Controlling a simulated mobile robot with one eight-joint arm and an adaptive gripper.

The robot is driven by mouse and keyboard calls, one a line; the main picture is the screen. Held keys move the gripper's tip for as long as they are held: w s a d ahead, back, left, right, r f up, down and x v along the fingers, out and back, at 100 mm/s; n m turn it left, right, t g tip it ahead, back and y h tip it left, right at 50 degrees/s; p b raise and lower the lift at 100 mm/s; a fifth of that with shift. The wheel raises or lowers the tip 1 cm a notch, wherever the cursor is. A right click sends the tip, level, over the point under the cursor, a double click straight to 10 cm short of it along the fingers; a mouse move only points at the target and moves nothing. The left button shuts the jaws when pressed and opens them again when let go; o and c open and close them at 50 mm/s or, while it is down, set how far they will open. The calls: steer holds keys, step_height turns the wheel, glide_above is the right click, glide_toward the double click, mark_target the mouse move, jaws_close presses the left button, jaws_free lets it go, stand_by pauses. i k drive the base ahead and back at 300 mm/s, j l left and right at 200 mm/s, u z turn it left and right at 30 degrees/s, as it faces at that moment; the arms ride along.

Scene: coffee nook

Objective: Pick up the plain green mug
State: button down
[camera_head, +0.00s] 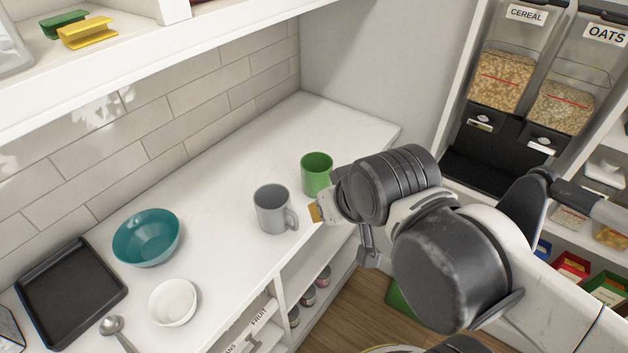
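The plain green mug (317,173) stands upright on the white counter, in front of the grey end wall. Its right lower side is partly hidden by my arm, and no handle shows. My gripper (328,209) is at the counter's front edge, in front of the green mug and just right of a grey mug (273,209). A tan pad shows at its tip, close to the grey mug's handle. My arm hides most of the fingers, so I cannot tell whether they are open or shut. I see nothing held.
A teal bowl (146,238), a small white bowl (173,302), a black tray (70,293) and a spoon (115,331) are on the counter (215,222) to the left. A shelf (130,64) overhangs its back. Cereal dispensers (502,80) stand at right. Counter behind the mugs is clear.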

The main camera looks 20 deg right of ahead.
mark_target(316, 167)
steer(key=j+z, duration=0.25)
steer(key=z, duration=0.2)
steer(key=k+j+z, duration=0.1)
steer(key=z, duration=0.35)
steer(key=k+j+z, duration=0.15)
steer(key=z, duration=0.35)
steer(key=k+j+z, duration=0.15)
steer(key=z, duration=0.3)
steer(key=j, duration=0.1)
